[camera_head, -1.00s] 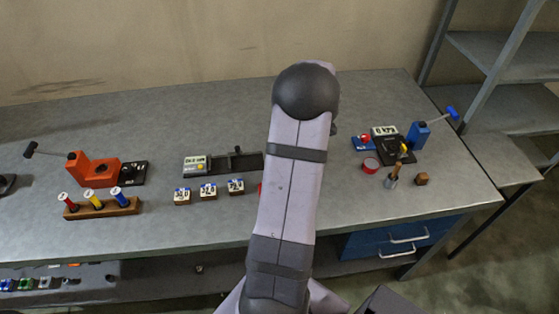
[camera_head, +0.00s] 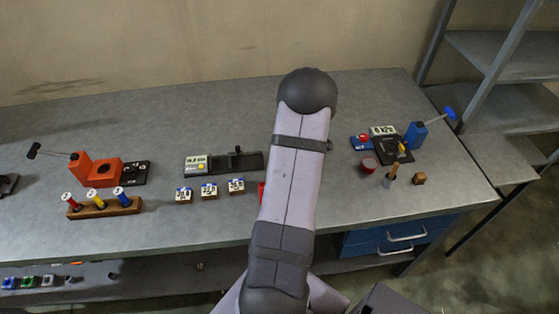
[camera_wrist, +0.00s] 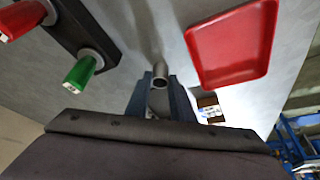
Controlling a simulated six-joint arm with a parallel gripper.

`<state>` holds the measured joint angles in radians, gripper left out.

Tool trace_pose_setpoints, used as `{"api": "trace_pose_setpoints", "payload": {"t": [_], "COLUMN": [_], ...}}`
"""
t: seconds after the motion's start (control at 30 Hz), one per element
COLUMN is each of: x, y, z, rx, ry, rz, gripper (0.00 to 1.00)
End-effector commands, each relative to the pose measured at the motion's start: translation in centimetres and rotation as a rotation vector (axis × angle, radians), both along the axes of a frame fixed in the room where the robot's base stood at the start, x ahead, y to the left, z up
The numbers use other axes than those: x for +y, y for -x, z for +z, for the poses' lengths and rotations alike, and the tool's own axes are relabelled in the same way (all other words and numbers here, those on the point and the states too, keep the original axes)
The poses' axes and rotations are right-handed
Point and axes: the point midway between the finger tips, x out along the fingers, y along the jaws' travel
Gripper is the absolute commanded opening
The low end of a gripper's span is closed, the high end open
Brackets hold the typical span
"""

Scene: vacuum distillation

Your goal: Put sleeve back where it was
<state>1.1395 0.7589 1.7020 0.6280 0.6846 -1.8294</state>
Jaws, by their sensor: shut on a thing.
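The sleeve appears to be the small grey hollow tube (camera_wrist: 160,82) in the wrist view, its open round end facing the camera. My gripper (camera_wrist: 161,95) is shut on it, with a dark blue finger on either side. The grey surface shows beyond the sleeve; I cannot tell how far off it is. In the head view my own arm hides the gripper and the sleeve.
In the wrist view a red tray (camera_wrist: 232,45) lies to the right. A dark holder (camera_wrist: 76,28) with red and green-handled pieces is at the left. In the head view, an orange device (camera_head: 97,172), number blocks (camera_head: 209,191) and a blue-handled device (camera_head: 417,135) stand on the bench.

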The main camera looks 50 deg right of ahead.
Motion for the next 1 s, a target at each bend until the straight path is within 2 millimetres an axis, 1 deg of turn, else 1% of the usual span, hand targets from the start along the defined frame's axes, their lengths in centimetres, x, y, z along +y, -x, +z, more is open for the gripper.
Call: {"api": "trace_pose_setpoints", "payload": {"t": [0.2, 0.23, 0.3, 0.6, 0.8, 0.87, 1.0], "x": [0.0, 0.0, 0.0, 0.0, -0.1, -0.2, -0.3], "y": [0.0, 0.0, 0.0, 0.0, 0.1, 0.3, 1.2], "z": [-0.4, -0.3, -0.2, -0.2, 0.4, 1.0, 2.8], "rx": [0.000, 0.000, 0.000, 0.000, -0.001, -0.003, -0.002], "ry": [0.000, 0.000, 0.000, 0.000, 0.002, 0.002, 0.004], "rz": [0.000, 0.000, -0.001, -0.001, -0.001, -0.001, -0.003], "gripper": [0.00, 0.26, 0.40, 0.40, 0.40, 0.40, 0.40]}}
